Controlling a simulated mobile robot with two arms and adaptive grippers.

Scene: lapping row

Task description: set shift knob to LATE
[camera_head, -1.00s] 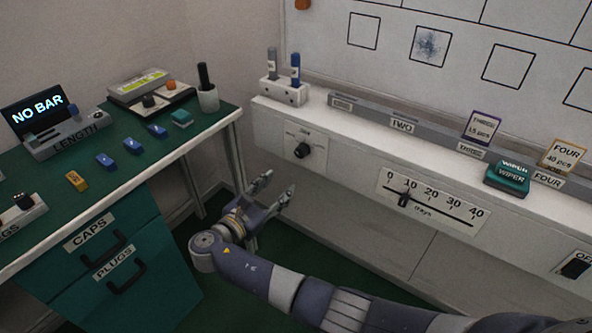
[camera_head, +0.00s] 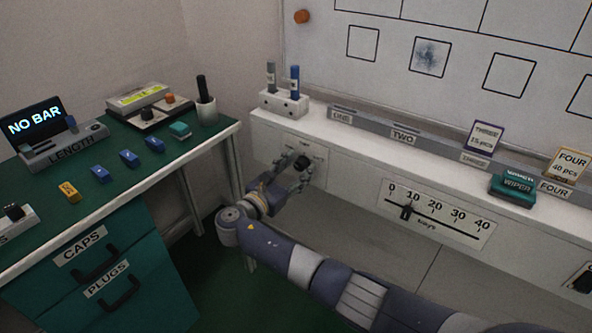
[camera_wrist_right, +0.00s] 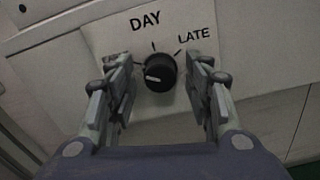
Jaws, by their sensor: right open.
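The shift knob (camera_wrist_right: 160,72) is a round black knob on a pale plate on the white panel; it also shows in the head view (camera_head: 302,162). Its white mark points left, away from both the DAY label (camera_wrist_right: 145,21) at top and the LATE label (camera_wrist_right: 194,35) at upper right. My left gripper is not in view.
A slider scale (camera_head: 436,214) sits on the same panel to the right. A ledge above carries a marker holder (camera_head: 284,103) and a green wiper (camera_head: 513,190). A green bench (camera_head: 75,220) with blue and yellow pieces stands at left.

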